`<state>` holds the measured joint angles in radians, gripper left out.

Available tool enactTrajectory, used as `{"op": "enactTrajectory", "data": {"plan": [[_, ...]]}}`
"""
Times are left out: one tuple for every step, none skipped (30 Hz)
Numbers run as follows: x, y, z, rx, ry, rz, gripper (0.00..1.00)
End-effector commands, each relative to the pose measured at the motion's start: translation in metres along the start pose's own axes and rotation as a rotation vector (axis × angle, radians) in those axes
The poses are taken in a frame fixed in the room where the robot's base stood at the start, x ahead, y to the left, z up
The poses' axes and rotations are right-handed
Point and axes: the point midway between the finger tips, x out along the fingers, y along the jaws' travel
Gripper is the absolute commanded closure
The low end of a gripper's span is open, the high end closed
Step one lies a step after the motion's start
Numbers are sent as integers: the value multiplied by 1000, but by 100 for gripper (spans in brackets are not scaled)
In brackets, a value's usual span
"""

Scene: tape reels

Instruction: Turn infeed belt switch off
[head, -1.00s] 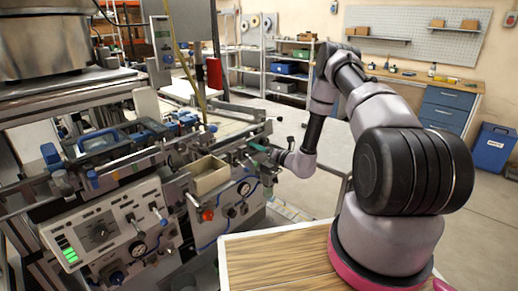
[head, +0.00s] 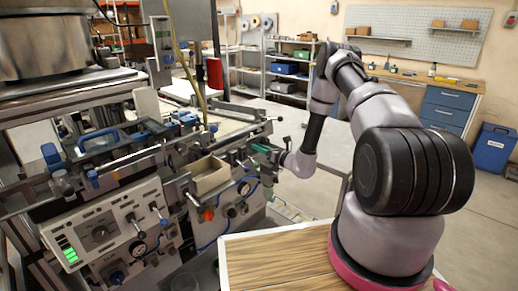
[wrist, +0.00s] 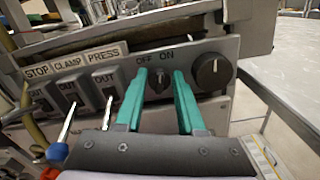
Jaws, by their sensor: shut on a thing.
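The infeed belt switch, a small dark rotary knob (wrist: 159,78) under the labels OFF and ON, is on the grey machine panel in the wrist view. My gripper (wrist: 159,75) has teal fingers, one on each side of this knob, and is shut on it. The knob's pointer stands roughly upright, but I cannot tell its exact setting. In the head view my gripper (head: 262,149) is at the machine's right end, and the knob is hidden there.
A larger round dial (wrist: 211,72) is just right of the fingers. Panels marked STOP, CLAMP and PRESS (wrist: 103,54) are on the left, with metal toggle levers (wrist: 68,124) below. A wooden top (head: 275,258) is by my arm base. Open floor lies to the right.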

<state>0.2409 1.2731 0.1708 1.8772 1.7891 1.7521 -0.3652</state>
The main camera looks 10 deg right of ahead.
Motion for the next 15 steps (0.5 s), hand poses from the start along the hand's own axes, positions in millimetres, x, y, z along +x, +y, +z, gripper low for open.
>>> {"op": "enactTrajectory", "data": {"plan": [[-1,0,-1,-44,1,0,100],[-1,1,-1,-72,2,0,100],[-1,1,-1,-110,2,0,100],[-1,1,-1,-139,2,0,100],[-1,2,-1,-168,2,0,100],[-1,2,-1,-206,2,0,100],[-1,2,-1,-234,2,0,100],[-1,2,-1,-263,2,0,100],[-1,2,-1,-301,2,-1,100],[-1,3,-1,-329,2,-1,100],[-1,3,-1,-358,2,-1,100],[-1,3,-2,-396,2,-1,100],[-1,3,-2,-424,2,-1,100],[-1,4,-2,-452,2,-1,100],[-1,4,-2,-489,2,-1,100]]}}
